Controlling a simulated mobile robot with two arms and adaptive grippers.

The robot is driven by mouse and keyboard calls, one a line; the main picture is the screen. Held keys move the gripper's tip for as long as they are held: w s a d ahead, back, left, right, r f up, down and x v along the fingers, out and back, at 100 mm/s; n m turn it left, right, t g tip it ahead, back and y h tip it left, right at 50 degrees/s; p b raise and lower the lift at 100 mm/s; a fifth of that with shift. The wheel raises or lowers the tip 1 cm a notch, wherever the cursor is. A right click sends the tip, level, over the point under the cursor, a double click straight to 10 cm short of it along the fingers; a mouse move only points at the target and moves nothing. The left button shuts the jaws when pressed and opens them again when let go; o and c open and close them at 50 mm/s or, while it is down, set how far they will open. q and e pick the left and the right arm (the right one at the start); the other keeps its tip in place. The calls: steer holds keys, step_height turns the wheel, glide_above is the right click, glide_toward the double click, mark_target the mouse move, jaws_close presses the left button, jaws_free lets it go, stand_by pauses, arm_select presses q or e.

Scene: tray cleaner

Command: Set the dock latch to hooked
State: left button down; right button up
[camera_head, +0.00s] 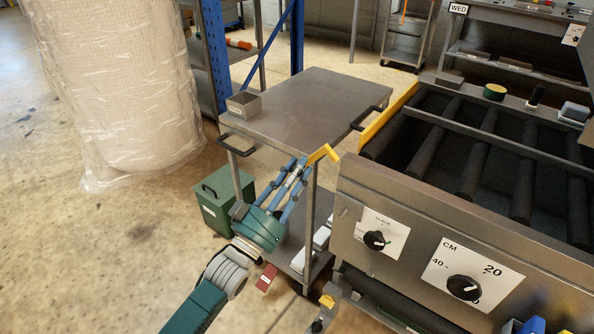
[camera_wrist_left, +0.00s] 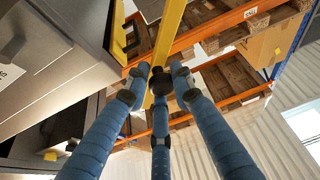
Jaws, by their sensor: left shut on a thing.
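The dock latch shows as a bent yellow lever (camera_head: 324,153) at the near left corner of the grey roller machine, beside the cart. My left gripper (camera_head: 301,164) is at this lever, its blue fingers pointing up and away. In the left wrist view the yellow bar (camera_wrist_left: 168,40) runs between the fingertips (camera_wrist_left: 158,80), and the fingers are closed on it. The lever's pivot and the hook end are not clear. Only a sliver of teal and blue, which looks like my right gripper (camera_head: 528,325), shows at the bottom right edge; its fingertips are cut off.
The grey cart (camera_head: 318,100) stands left of the machine (camera_head: 440,220), with a small bin (camera_head: 244,105) on top. A dark green box (camera_head: 222,205) stands by the cart. A wrapped roll (camera_head: 120,90) stands at the left. Two dial knobs (camera_head: 376,240) sit on the machine's front.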

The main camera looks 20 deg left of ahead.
arm_select(q)
steer(key=shift+d+f+m, duration=0.1)
steer(key=shift+m, duration=0.2)
steer(key=shift+s+d+f+m+h, duration=0.15)
steer(key=shift+d+f+m+h, duration=0.2)
steer(key=shift+m+h, duration=0.25)
steer(key=s+d+f+m+g+h+b, duration=0.1)
steer(key=d+f+m+g+h+b, duration=0.1)
steer(key=f+m, duration=0.5)
steer(key=shift+d+f+m+g+h, duration=0.45)
steer(key=shift+m+g+h, duration=0.8)
steer(key=shift+m, duration=1.65)
arm_select(e)
steer(key=w+r, duration=0.4)
steer(key=r, duration=0.1)
steer(key=shift+a+r, duration=0.3)
steer(key=shift+r, duration=0.05)
arm_select(q)
steer(key=shift+r, duration=0.1)
steer(key=c, duration=1.5)
jaws_free()
arm_select(e)
steer(key=shift+r, duration=0.1)
